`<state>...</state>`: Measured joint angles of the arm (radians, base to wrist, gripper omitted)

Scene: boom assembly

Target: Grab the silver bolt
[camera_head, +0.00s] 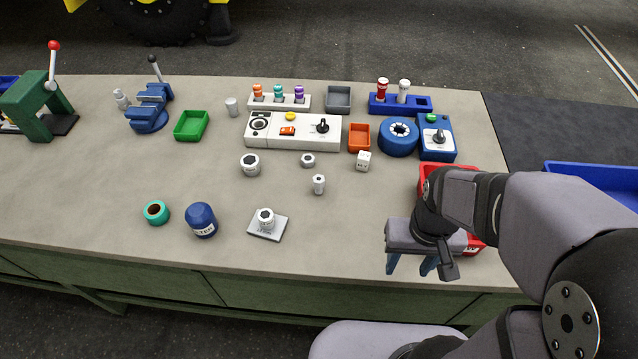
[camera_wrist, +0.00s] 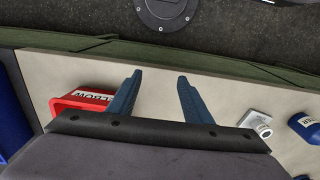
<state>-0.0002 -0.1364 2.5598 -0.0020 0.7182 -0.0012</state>
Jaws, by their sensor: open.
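A small silver bolt-like piece (camera_head: 319,184) with a dark-marked top stands upright on the middle of the bench. Another silver piece with a hex-like top (camera_head: 266,217) stands on a light square plate (camera_head: 267,232) near the front; I cannot tell for certain which is the silver bolt. The plate also shows at the right of the wrist view (camera_wrist: 255,119). My gripper (camera_head: 409,267) is at the bench's front right edge, right of both pieces and apart from them. Its two blue fingers are spread in the wrist view (camera_wrist: 159,78), with nothing between them.
A red bin (camera_head: 425,180) lies partly hidden behind my arm. A dark blue cylinder (camera_head: 201,221) and a teal ring (camera_head: 156,212) stand front left.

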